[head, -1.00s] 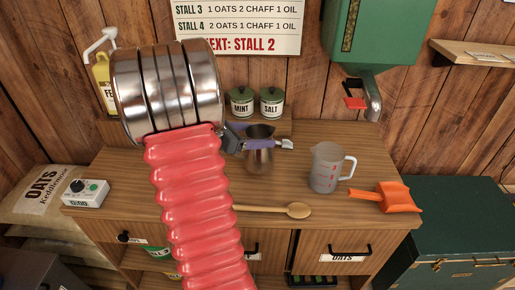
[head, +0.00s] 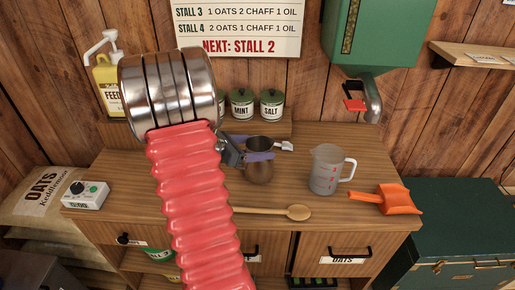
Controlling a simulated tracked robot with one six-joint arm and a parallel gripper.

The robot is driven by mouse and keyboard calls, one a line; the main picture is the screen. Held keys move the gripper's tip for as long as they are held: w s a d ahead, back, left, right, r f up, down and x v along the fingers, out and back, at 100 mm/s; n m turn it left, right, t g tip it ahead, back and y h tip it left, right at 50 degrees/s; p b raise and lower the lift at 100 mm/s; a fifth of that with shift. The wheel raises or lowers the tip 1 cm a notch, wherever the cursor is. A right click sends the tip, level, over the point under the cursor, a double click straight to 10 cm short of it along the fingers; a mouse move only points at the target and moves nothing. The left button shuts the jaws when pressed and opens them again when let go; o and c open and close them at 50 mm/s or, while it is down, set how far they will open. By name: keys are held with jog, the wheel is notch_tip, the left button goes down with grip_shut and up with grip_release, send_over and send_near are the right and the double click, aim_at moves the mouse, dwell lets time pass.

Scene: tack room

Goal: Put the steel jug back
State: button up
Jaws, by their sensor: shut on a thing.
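The steel jug (head: 258,174) is a small, shiny, rounded metal jug at the middle of the wooden bench (head: 285,230) in the head view. My gripper (head: 262,156), with purple fingers, is shut on it near its upper part. The jug looks upright. I cannot tell whether its base touches the bench top. My arm covers part of the bench to its left.
A clear measuring jug (head: 325,172) and an orange scoop (head: 393,200) stand to the right. A wooden spoon (head: 290,211) lies in front. Mint (head: 241,103) and salt (head: 271,104) canisters stand behind. A timer box (head: 86,194) sits far left.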

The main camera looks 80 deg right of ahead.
jog(key=shift+f, duration=0.15)
jog(key=o, duration=2)
jog(key=v, duration=1.2)
jog(key=shift+a, duration=0.1)
jog(key=w+a+r+m+t+y, duration=0.2)
jog(key=a+t, duration=0.3)
jog(key=a, duration=1)
jog(key=w+a+r+m+t+y, duration=0.3)
jog(key=w+a+m+t+y, duration=0.1)
jog(key=a, duration=1.2)
jog(key=w+a+r+m+t+y, duration=0.2)
jog(key=a+t, duration=0.4)
jog(key=a, duration=0.9)
jog(key=shift+w+a+r+m+y, duration=0.1)
jog(key=shift+w+a+m+y, duration=0.15)
jog(key=shift+w+y, duration=0.2)
jog(key=shift+w+a+r+m+y, duration=0.1)
jog(key=shift+w+a+m+y, duration=0.05)
jog(key=shift+w+m+y, duration=0.25)
